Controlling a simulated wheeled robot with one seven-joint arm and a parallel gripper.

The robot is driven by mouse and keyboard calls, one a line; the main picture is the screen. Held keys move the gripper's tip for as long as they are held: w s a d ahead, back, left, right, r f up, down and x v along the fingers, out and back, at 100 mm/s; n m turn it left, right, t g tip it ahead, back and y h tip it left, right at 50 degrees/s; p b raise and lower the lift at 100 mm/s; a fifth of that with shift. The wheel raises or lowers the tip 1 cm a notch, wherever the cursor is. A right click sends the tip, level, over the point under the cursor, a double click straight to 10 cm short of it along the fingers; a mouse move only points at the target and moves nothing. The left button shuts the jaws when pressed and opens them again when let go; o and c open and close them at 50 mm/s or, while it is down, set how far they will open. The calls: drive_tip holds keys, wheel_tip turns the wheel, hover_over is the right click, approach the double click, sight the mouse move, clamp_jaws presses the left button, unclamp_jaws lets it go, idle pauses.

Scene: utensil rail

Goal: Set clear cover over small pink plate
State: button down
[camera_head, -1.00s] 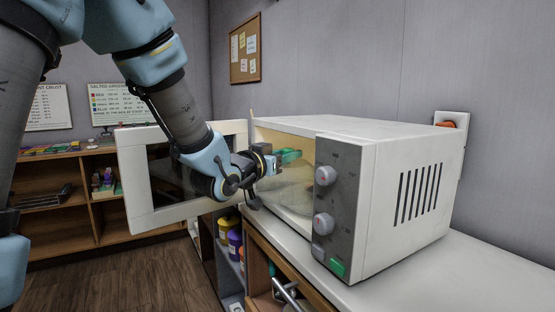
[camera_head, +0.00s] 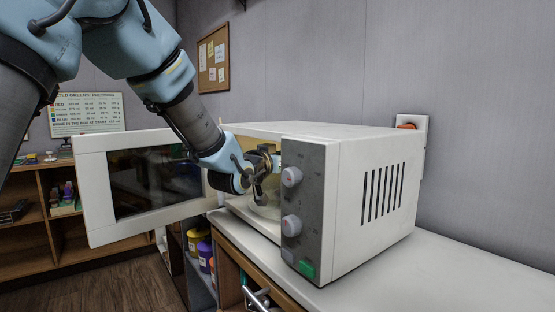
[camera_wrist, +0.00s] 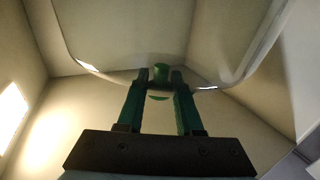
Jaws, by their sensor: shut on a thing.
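My gripper (camera_wrist: 160,76) is inside the microwave, its green fingers shut on the green knob of the clear cover (camera_wrist: 112,48). The cover is see-through with a bright rounded rim and fills the upper part of the wrist view. In the head view, my wrist reaches through the open front, and the cover (camera_head: 266,208) shows only faintly below it. The control panel hides the fingertips there. I cannot make out the small pink plate in either view. I cannot tell whether the cover rests on anything.
The white microwave (camera_head: 378,155) stands on a white counter (camera_head: 400,275) against the grey wall. Its door (camera_head: 95,190) is swung wide open to the left, behind my forearm. The control panel (camera_head: 300,215) borders the opening on the right. Shelves (camera_head: 30,235) stand at the far left.

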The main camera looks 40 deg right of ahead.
sight(277, 176)
drive_tip(key=shift+d, duration=0.9)
drive_tip(key=shift+d+f+b, duration=0.55)
drive_tip(key=shift+b, duration=0.15)
drive_tip(key=shift+f+b, duration=1.1)
drive_tip(key=shift+b, duration=0.1)
drive_tip(key=shift+f+b, duration=0.4)
drive_tip(key=shift+c, duration=2.4)
unclamp_jaws()
drive_tip(key=shift+a, duration=0.1)
drive_tip(key=b+v, duration=0.1)
drive_tip(key=v, duration=0.9)
drive_tip(key=shift+s+a, duration=0.25)
drive_tip(key=shift+a, duration=0.1)
